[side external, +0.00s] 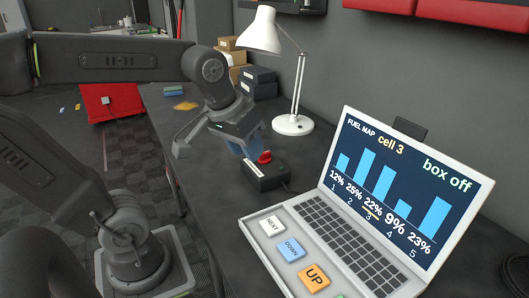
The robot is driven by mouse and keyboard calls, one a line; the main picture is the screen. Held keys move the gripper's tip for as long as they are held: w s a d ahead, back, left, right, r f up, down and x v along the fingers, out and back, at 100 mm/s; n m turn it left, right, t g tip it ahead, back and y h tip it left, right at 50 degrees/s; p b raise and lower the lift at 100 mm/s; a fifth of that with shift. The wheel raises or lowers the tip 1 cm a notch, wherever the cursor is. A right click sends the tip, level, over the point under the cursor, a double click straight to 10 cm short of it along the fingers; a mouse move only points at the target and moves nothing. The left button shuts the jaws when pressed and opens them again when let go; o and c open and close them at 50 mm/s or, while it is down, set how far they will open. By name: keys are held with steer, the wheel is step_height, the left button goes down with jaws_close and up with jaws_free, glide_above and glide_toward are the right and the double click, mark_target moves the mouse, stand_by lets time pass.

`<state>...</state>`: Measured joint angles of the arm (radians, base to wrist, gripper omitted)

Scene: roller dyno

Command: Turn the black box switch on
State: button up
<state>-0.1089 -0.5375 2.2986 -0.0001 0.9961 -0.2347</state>
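The black box (266,177) sits on the dark bench left of the laptop. A red switch (264,157) stands on its top; which way it is set is too small to tell. The laptop (390,195) screen reads "box off" and "cell 3". My gripper (216,148) is above and to the left of the black box, with its fingers spread apart and nothing seen between them. A bluish part of it shows just left of the red switch. I cannot tell whether it touches the switch or the box.
White NEXT (272,226), blue DOWN (291,249) and orange UP (314,277) keys lie on the laptop's front left. A white desk lamp (292,125) stands behind the box. Small boxes (259,80) are stacked farther back. A red cabinet (111,101) is beyond the bench.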

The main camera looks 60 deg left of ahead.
mark_target(264, 156)
steer(key=o, duration=0.5)
steer(key=w+a+n, duration=0.2)
steer(key=w, duration=0.1)
steer(key=w+a+r+n+g, duration=0.1)
steer(key=w+a+n, duration=0.1)
steer(key=a, duration=0.1)
steer(key=w+a+n+g, duration=0.1)
steer(key=w+a+n, duration=0.2)
steer(key=shift+w+r, duration=0.15)
steer(key=shift+w, duration=0.15)
steer(key=shift+c, duration=0.2)
steer(key=shift+o, duration=0.9)
steer(key=w+a+f+n+g, duration=0.2)
steer(key=w+a+n, duration=0.3)
steer(key=a, duration=0.4)
steer(key=shift+w+a+n, duration=0.15)
steer(key=shift+a+n, duration=0.1)
steer(key=shift+n, duration=0.65)
step_height(264, 156, down, 14)
steer(key=shift+a+f, duration=0.1)
steer(key=c, duration=0.9)
